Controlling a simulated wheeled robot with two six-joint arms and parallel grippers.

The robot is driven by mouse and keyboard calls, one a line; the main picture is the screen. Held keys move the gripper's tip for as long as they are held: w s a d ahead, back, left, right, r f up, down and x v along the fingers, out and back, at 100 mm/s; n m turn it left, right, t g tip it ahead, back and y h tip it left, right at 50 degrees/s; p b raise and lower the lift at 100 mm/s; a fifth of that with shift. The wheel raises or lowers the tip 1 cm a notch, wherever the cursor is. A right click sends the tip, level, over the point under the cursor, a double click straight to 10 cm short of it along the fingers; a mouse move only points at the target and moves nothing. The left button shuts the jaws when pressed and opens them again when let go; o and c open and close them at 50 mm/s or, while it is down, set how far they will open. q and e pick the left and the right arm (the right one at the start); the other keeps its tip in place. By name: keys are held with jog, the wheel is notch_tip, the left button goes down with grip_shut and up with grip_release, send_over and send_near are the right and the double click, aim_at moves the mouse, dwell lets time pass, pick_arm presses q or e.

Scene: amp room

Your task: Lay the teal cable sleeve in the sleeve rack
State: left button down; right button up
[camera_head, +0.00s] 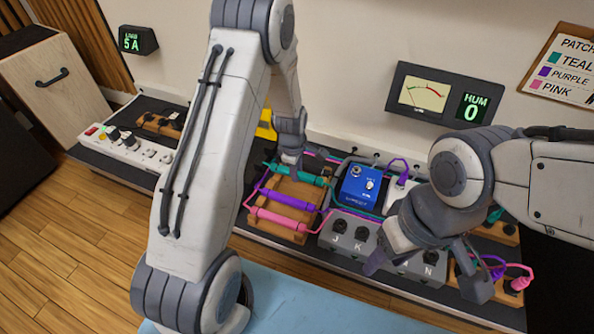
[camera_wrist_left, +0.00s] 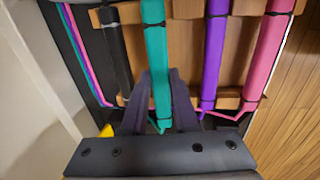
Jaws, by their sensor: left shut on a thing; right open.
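The wooden sleeve rack (camera_head: 290,188) stands on the pedalboard in the middle. The teal cable sleeve (camera_head: 308,175) lies across or just above its far end; I cannot tell if it touches the rack. My left gripper (camera_head: 291,163) is at this sleeve. In the left wrist view the teal sleeve (camera_wrist_left: 156,60) runs between the fingers of my left gripper (camera_wrist_left: 165,95), which is shut on it. Purple (camera_head: 286,198) and pink (camera_head: 277,218) sleeves lie across the rack, nearer the front. My right gripper (camera_head: 425,272) is open and empty, over the pedals at the right.
A blue pedal (camera_head: 361,187) stands right of the rack, with grey switch boxes (camera_head: 347,236) in front. Purple and pink plugs (camera_head: 510,279) sit at the right end. A black sleeve (camera_wrist_left: 115,55) lies beside the teal one. A power strip (camera_head: 128,150) is at left.

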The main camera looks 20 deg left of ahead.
pick_arm(q)
jog(key=shift+f+b, duration=0.55)
jog(key=shift+f, duration=1.25)
jog(key=c, duration=0.6)
grip_release()
notch_tip(320, 180, up, 10)
jog(key=s+p, duration=0.1)
jog(key=p, duration=0.6)
jog(key=shift+s+r, duration=0.2)
jog(key=shift+s, duration=0.1)
